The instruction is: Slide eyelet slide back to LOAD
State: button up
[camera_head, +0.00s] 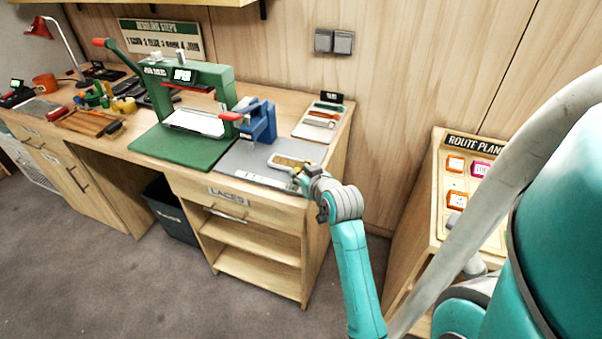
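My arm reaches up from the bottom, and my gripper (301,174) is at the right front corner of the grey plate of the blue press. It is small and partly hidden by its own wrist, so I cannot tell whether it is open or shut. A tan-topped piece (291,161) lies just beyond the gripper, close to or touching it; it may be the eyelet slide. The blue press (261,122), with a red-tipped lever (231,116), stands behind on the grey plate (240,160). No LOAD marking is readable.
Left of the blue press stands a green press (212,78) on a green base (170,150). A tray of tools (322,118) lies at the back right. The LACES drawer (228,199) is below. A route-plan stand (440,190) is to the right; floor is clear in front.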

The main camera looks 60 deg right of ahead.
jog(key=shift+s+a, duration=0.1)
jog(key=v, duration=0.7)
jog(key=shift+a, duration=0.15)
dwell(0.4)
jog(key=s+a+f+n+t+y, duration=0.15)
jog(key=a+f, duration=0.35)
jog(key=a, duration=0.5)
jog(key=s+a+f+n+t+y, duration=0.1)
jog(key=s+a+f, duration=0.3)
jog(key=a, duration=0.6)
jog(key=s+a+r+n+t+y, duration=0.1)
jog(key=s+a+n+y, duration=0.4)
jog(key=s+a, duration=0.9)
jog(key=s, duration=0.2)
jog(key=shift+s, duration=0.25)
